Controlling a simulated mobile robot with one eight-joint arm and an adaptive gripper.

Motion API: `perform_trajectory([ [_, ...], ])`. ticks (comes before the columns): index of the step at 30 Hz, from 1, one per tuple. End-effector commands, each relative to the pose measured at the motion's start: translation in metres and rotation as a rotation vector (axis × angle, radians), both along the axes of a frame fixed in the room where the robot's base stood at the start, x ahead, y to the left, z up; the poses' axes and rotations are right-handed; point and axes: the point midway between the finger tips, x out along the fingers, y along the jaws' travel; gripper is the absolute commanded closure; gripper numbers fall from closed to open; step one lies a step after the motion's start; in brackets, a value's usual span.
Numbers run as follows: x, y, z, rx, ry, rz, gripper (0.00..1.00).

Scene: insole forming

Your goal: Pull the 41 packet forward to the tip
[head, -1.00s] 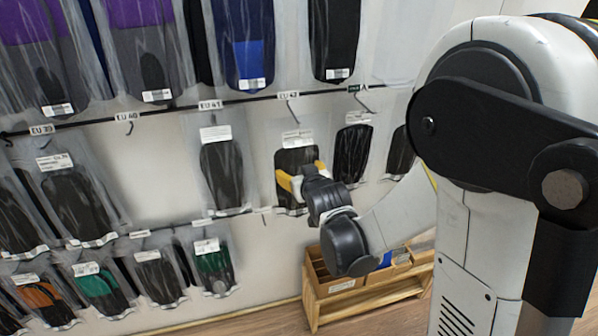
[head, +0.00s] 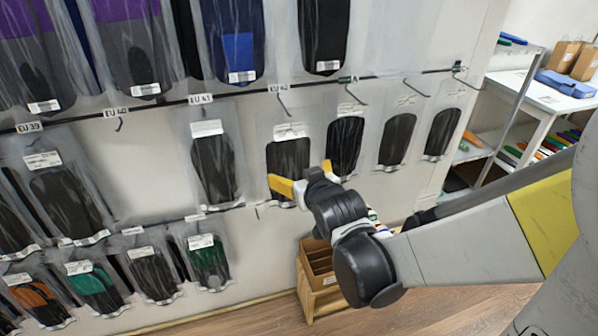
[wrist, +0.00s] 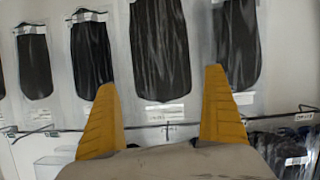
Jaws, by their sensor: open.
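The packet under the EU 41 sign (head: 213,172) is a clear bag with a dark insole and a white label, hanging from the rail in the head view. Its own number is not readable. My gripper (head: 300,183) is open, with yellow fingers spread, to its right. It overlaps the lower part of the packet under the EU 42 sign (head: 287,155); contact cannot be told. In the wrist view the two fingers (wrist: 160,105) stand apart with nothing visible gripped. A dark packet (wrist: 161,48) shows beyond the gap between them; which size it is cannot be told.
More dark packets (head: 344,146) hang to the right, and several hang at left and below. The EU 40 hook (head: 119,124) is empty. A wooden crate (head: 318,268) stands below my gripper. A white table (head: 540,92) is at the far right.

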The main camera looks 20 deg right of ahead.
Motion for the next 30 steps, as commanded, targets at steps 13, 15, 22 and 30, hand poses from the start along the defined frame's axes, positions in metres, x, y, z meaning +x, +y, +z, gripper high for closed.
perform_trajectory([
  [13, -0.025, 0.001, 0.011, -0.001, 0.000, 0.000, 0.00],
  [15, -0.025, 0.001, 0.011, -0.001, 0.000, 0.000, 0.00],
  [22, -0.028, 0.000, 0.011, 0.001, 0.012, -0.001, 0.00],
  [30, -0.088, -0.006, 0.010, 0.028, 0.241, -0.025, 0.00],
])
